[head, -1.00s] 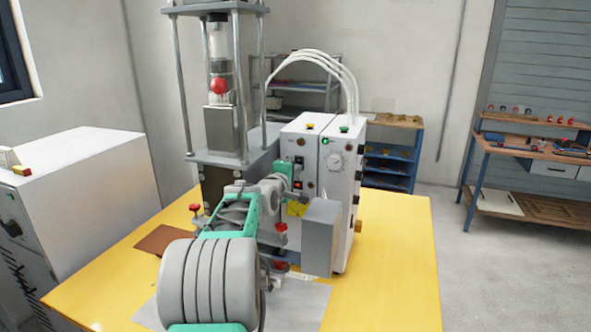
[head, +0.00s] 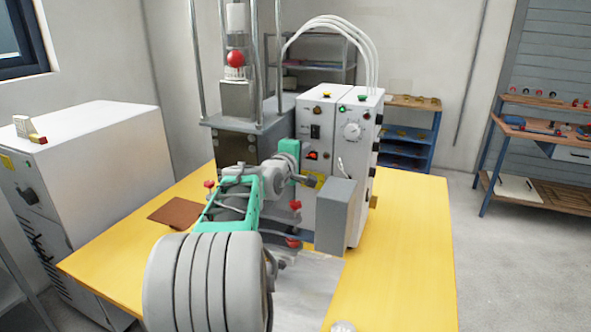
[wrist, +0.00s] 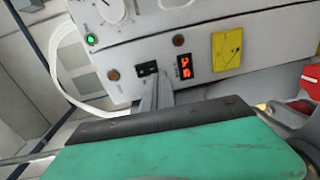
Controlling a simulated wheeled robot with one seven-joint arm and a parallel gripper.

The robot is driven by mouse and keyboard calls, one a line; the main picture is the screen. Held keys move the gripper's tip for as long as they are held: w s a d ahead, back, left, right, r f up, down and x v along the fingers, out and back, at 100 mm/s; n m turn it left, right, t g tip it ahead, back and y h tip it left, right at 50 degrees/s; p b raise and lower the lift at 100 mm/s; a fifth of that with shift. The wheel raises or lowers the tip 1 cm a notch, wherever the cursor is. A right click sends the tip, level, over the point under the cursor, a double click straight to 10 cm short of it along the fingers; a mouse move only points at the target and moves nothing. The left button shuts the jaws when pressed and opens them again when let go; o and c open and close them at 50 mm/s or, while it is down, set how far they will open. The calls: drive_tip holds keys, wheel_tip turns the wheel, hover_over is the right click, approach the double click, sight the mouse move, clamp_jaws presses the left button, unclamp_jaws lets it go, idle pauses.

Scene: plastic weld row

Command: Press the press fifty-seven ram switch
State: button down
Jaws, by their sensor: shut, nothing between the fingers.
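The press (head: 240,105) stands on a yellow table, with a white control box (head: 312,205) at its right. A small black rocker switch (wrist: 147,68) is on the box face, beside a lit red-orange element (wrist: 185,66); the switch also shows in the head view (head: 315,131). I cannot read which switch is labelled for the ram. My gripper (wrist: 155,88) is shut and empty, its narrow fingers pointing at the panel just below the black switch. I cannot tell whether the tips touch.
A grey box (head: 337,215) juts out from the control box, right of my gripper. Red knobs (head: 293,242) are close below my arm. A green lamp (wrist: 91,39) and yellow label (wrist: 227,48) flank the switch. The yellow table's right part (head: 415,240) is clear.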

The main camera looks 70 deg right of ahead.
drive_tip(key=a+b, duration=0.1)
drive_tip(key=a, duration=0.7)
drive_tip(key=shift+w+f, duration=0.35)
drive_tip(key=shift+f, duration=0.1)
drive_tip(key=shift+a, duration=0.1)
